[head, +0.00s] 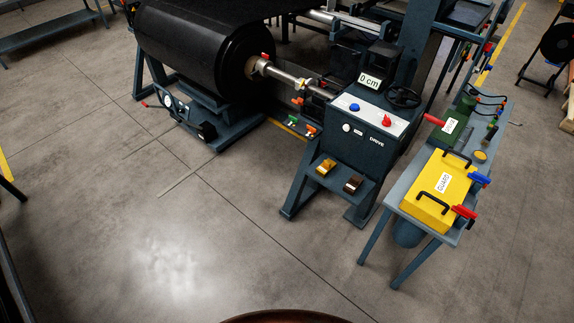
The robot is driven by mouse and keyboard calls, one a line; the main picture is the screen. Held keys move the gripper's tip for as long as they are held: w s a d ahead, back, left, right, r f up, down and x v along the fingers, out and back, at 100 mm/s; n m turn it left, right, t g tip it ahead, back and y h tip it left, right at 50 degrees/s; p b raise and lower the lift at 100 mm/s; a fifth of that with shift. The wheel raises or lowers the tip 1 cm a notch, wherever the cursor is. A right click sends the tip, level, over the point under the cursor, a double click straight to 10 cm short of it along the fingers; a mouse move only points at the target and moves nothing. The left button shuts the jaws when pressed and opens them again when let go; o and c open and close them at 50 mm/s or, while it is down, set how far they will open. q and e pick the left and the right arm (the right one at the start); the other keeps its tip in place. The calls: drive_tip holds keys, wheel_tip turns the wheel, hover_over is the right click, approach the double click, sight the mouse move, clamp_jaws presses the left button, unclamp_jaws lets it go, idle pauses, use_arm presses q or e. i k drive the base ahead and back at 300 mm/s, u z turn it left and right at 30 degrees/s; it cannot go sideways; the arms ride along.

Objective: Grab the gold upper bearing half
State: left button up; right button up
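A gold block-like piece (326,167), which looks like the gold upper bearing half, lies on the low shelf (343,170) at the front of the drive console. A dark brown piece of similar size (353,184) lies to its right on the same shelf, apart from it. The fine shape of both is too small to tell. Neither of my grippers is in view, and nothing is seen touching the gold piece.
The drive console (350,130) stands behind and above the shelf. A side table (405,187) at the right carries a yellow guard box (437,190) and a green unit (452,124). A big black roll (195,45) stands at the back left. The floor (170,250) in front is clear.

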sight(328, 165)
drive_tip(key=u, duration=0.95)
drive_tip(key=i, duration=1.6)
drive_tip(key=z, duration=0.05)
